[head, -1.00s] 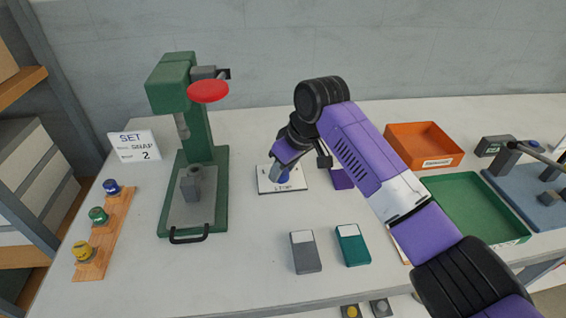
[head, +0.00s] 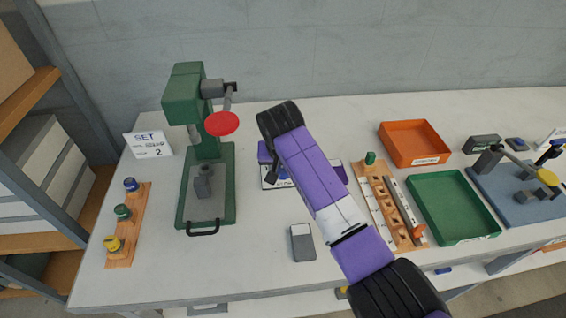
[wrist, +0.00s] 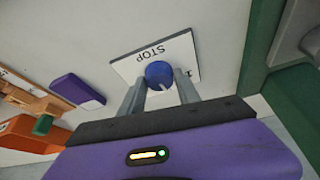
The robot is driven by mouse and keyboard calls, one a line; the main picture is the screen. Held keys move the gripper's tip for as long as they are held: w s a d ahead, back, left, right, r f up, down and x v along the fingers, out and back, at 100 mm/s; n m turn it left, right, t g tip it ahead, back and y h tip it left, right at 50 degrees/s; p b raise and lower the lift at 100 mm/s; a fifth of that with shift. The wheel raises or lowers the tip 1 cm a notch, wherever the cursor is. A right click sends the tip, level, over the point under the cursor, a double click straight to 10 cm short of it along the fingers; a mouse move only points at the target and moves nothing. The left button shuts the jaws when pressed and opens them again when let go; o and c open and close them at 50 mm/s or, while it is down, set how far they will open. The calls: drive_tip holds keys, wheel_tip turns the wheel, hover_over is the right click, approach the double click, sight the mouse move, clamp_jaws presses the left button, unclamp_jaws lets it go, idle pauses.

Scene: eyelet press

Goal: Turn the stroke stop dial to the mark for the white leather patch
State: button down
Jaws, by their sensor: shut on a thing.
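The stroke stop dial (wrist: 159,72) is a round blue knob with a pale pointer line, on a white plate (wrist: 125,67) lettered STOP. A mark like a 1 shows by the plate's right edge; other marks are hidden or too small to read. My gripper (wrist: 161,88) is shut on the dial, one grey finger on each side. In the head view the plate (head: 267,184) is mostly covered by my arm, and the dial is hard to make out. A white sign (head: 148,145) reads SET, SNAP, 2. I cannot pick out a white leather patch.
The green press (head: 184,98) with its red-knobbed lever stands left of the plate. A purple block (wrist: 76,90) lies near it. A grey block (head: 303,243) lies in front. A wooden rack (head: 374,188), orange tray (head: 443,160) and green tray (head: 487,222) are to the right.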

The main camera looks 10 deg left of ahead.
drive_tip(key=shift+m+h, duration=0.3)
drive_tip(key=shift+m, duration=0.3)
drive_tip(key=c, duration=0.9)
unclamp_jaws()
drive_tip(key=v, duration=0.7)
drive_tip(key=shift+s+r, duration=0.2)
drive_tip(key=shift+r, duration=0.15)
